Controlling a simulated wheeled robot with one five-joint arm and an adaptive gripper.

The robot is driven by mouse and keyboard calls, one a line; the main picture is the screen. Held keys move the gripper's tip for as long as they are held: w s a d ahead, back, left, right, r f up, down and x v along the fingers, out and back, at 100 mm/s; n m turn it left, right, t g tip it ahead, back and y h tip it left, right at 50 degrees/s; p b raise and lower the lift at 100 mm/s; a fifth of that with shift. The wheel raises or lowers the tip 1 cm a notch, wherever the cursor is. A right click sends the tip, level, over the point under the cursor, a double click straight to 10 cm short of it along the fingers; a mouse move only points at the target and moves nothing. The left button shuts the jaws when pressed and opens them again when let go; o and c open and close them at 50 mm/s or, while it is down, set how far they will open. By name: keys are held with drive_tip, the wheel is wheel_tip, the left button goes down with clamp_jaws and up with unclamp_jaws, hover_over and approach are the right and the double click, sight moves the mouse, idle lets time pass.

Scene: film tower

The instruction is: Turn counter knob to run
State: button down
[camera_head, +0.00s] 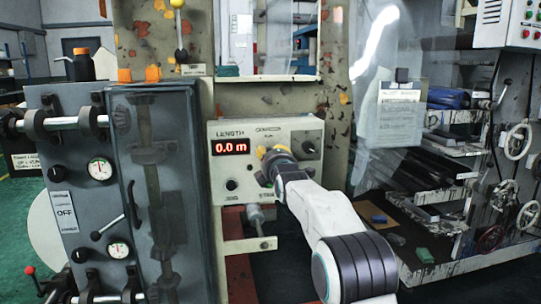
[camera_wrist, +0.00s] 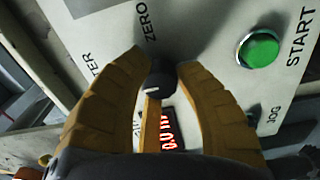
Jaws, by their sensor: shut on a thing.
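The grey counter panel (camera_head: 221,131) is on a post in the head view, marked LENGTH, with a red display (camera_head: 230,147) reading 0.0 m. In the wrist view the black counter knob (camera_wrist: 160,78) has a short white pointer line on its lower left side. ZERO is printed at its upper left; another label below left is partly covered and unreadable. In the head view my gripper (camera_head: 273,154) is against the panel and hides the knob.
A green button (camera_wrist: 259,49) marked START and the word JOG lie right of the knob in the wrist view. Another dark knob (camera_head: 308,146) is on the panel's right. A gauge cabinet (camera_head: 60,235) stands left; shelving (camera_head: 445,200) stands right.

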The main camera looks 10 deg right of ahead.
drive_tip(key=shift+a+r, duration=0.25)
drive_tip(key=shift+r, duration=0.05)
drive_tip(key=c, duration=1.1)
unclamp_jaws()
drive_tip(key=shift+a+f, duration=0.1)
drive_tip(key=shift+a, duration=0.05)
drive_tip(key=shift+o, duration=1.2)
drive_tip(key=shift+d+f, duration=0.15)
drive_tip(key=shift+d, duration=0.05)
drive_tip(key=shift+s, duration=0.1)
drive_tip(key=s, duration=1.1)
drive_tip(key=shift+s, duration=0.4)
